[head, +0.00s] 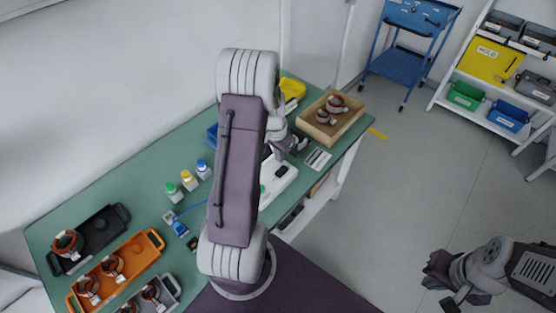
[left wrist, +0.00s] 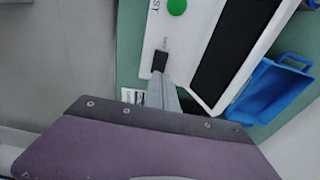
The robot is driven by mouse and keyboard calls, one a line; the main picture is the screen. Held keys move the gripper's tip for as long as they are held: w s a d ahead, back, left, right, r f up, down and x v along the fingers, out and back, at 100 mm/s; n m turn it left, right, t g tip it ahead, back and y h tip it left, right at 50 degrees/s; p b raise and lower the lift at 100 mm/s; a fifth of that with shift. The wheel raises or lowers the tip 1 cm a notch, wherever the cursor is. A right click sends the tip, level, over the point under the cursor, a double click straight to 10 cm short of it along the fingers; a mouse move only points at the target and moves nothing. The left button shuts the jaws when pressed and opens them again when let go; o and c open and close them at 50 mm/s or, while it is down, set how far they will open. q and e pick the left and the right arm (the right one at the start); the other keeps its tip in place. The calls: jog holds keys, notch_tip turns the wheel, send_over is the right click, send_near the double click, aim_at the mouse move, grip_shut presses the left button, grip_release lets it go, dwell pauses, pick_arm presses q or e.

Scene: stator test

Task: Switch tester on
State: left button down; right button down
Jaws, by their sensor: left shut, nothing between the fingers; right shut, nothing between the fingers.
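The tester is a white box (head: 286,184) on the green table, partly hidden behind my left arm in the head view. In the left wrist view its white face (left wrist: 200,25) carries a green round button (left wrist: 177,6), a small black switch (left wrist: 160,61) and a black panel (left wrist: 242,45). My left gripper (head: 290,150) is shut and empty above the tester. In the left wrist view its fingers (left wrist: 162,88) point at the black switch, tips close to it; I cannot tell whether they touch. My right gripper (head: 450,287) is shut and empty over the floor, far from the table.
A wooden box (head: 349,119) with copper-wound stators stands behind the tester. A blue bin (left wrist: 285,82) is beside it. Bottles (head: 188,180), an orange tray (head: 133,257) and a black tray (head: 118,221) lie on the left. A blue cart (head: 400,66) and shelves stand behind open floor.

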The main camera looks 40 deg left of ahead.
pick_arm(q)
notch_tip(320, 180, up, 7)
jog(key=shift+s+r, duration=0.15)
jog(key=shift+s, duration=0.3)
pick_arm(e)
jog(key=shift+w+d+f, duration=0.1)
jog(key=shift+f, duration=0.35)
pick_arm(q)
jog(key=shift+w+d, duration=0.1)
jog(key=shift+d, duration=0.05)
